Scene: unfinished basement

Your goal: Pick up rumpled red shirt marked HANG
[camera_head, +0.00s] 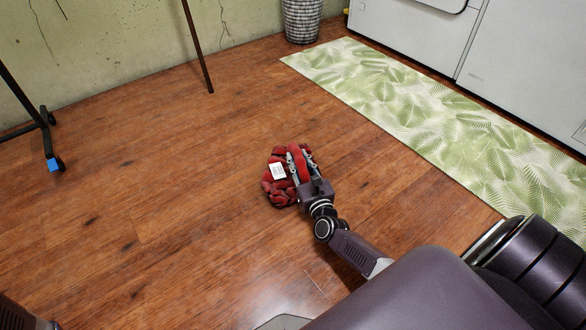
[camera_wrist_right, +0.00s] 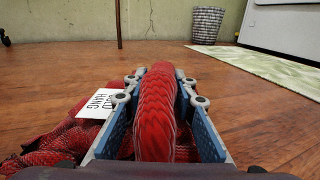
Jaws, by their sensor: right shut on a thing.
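The rumpled red shirt (camera_head: 273,188) is on the wooden floor in the middle of the head view, with a white tag on its left part. In the right wrist view the shirt (camera_wrist_right: 50,146) spreads to the left, and its tag (camera_wrist_right: 97,103) reads HANG, seen upside down. My right gripper (camera_head: 299,160) is shut on the shirt, with a thick red fold (camera_wrist_right: 155,115) bunched between its two fingers. Whether the shirt's lower part touches the floor is hard to tell. My left gripper does not show.
A green leaf-patterned rug (camera_head: 420,115) lies to the right before white appliances (camera_head: 410,25). A woven basket (camera_head: 302,20) stands by the back wall. A thin brown post (camera_head: 197,45) and a dark wheeled stand (camera_head: 45,120) are at the left. The floor around the shirt is clear.

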